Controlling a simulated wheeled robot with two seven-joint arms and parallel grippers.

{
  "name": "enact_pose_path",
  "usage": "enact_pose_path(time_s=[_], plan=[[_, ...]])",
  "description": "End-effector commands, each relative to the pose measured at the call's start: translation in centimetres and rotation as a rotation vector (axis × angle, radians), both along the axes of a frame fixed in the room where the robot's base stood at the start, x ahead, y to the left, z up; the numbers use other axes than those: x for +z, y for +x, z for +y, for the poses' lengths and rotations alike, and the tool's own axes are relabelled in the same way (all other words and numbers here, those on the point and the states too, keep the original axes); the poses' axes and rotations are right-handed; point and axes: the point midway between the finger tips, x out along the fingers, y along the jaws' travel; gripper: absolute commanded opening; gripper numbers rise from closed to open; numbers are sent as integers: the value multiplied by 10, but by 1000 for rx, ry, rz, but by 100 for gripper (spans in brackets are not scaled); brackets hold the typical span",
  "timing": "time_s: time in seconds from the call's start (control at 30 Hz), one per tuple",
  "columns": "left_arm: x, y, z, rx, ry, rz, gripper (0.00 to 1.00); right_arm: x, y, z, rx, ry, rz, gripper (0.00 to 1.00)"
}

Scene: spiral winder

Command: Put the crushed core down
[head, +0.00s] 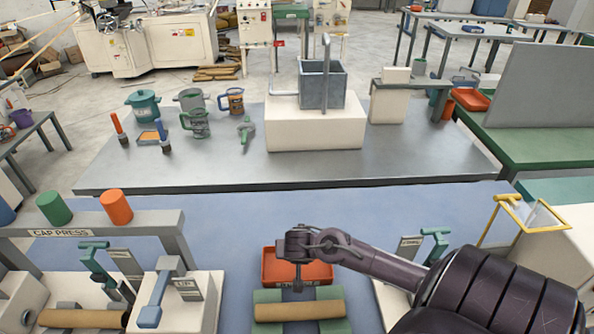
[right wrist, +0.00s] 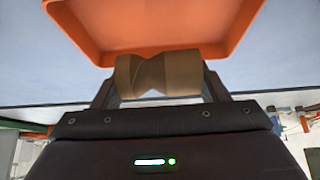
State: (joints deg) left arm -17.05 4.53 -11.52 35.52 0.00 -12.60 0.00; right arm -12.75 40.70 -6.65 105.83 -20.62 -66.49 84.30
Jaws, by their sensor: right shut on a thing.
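The crushed core (right wrist: 157,76) is a short brown tube with a pinched, dented middle. In the right wrist view it lies crosswise between the two fingers of my right gripper (head: 297,272), which are shut on it at its ends. An orange tray (head: 318,272) shows behind the gripper in the head view. It also fills the top of the right wrist view (right wrist: 160,25), close to the core. The gripper points down at the tray's left part. I cannot tell whether the core touches the tray. My left gripper is not in view.
A whole tan tube (head: 300,310) lies on a green cradle in front of the tray. Another tan tube (head: 80,318) lies at lower left, beside the cap press (head: 70,225). The blue tabletop (head: 340,215) behind the tray is clear.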

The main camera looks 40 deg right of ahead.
Motion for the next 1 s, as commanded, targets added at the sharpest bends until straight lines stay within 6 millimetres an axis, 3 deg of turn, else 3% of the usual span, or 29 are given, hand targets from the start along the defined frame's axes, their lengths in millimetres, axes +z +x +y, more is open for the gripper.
enact_pose_path(time_s=[0.43,0.9,0.93,1.0], plan=[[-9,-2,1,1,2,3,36,-51,1,0,-1,-1,-2,46],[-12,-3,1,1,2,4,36,-60,1,1,0,1,-2,46],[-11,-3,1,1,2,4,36,-59,1,1,0,1,-2,71],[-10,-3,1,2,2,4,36,-59,1,1,0,1,-2,80]])
